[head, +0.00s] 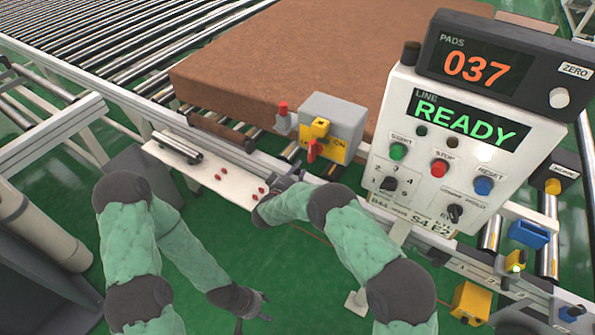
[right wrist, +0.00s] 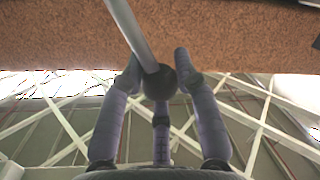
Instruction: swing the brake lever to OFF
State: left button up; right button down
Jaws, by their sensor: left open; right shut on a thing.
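In the right wrist view, a grey metal rod (right wrist: 130,30) ends in a black ball knob (right wrist: 160,84), which looks like the brake lever. My right gripper (right wrist: 158,72) is shut on this knob, with fingers on both sides. In the head view, my right gripper (head: 292,180) is at the rail's near edge, just below a grey box with a yellow plate (head: 343,152). The plate's lettering is partly covered, and "ON" can be read. The lever itself is hard to make out there. My left gripper (head: 250,304) is open and empty, low over the green floor.
A large brown mattress (head: 250,70) lies on the conveyor rollers (head: 95,40) behind the box. A control panel (head: 460,150) reading READY stands close on the right. A white shelf (head: 205,172) with small red pieces lies left of my right gripper.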

jog(key=c, duration=0.9)
grip_release()
jog(key=shift+w+a+f, duration=0.1)
jog(key=shift+a+f, duration=0.1)
jog(key=shift+r, duration=0.1)
jog(key=v, duration=1.2)
